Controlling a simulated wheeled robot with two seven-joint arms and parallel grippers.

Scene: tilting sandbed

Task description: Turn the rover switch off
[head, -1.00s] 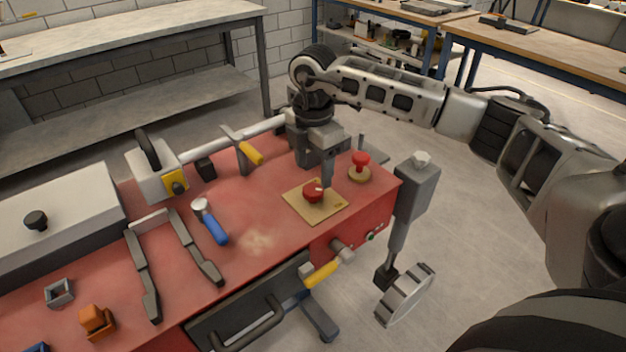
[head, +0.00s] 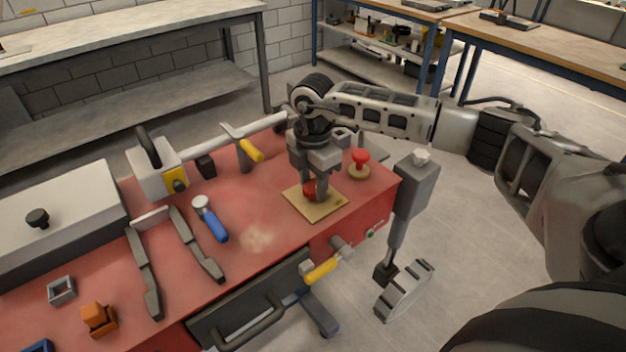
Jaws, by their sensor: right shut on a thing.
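The rover switch is a red knob (head: 309,188) on a tan square plate (head: 328,207) at the right end of the red bench top. My right gripper (head: 315,192) points down over the plate and is shut on the red knob. Its fingers hide most of the knob, so the way it is turned cannot be seen. My left gripper is not in view.
A red mushroom button (head: 360,160) on a round base stands just right of my right gripper. A yellow-handled lever (head: 245,150) is to the left. A blue-handled tool (head: 213,222) and a dark forked rail (head: 145,272) lie further left. A grey post with a wheel (head: 405,290) stands off the bench's right end.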

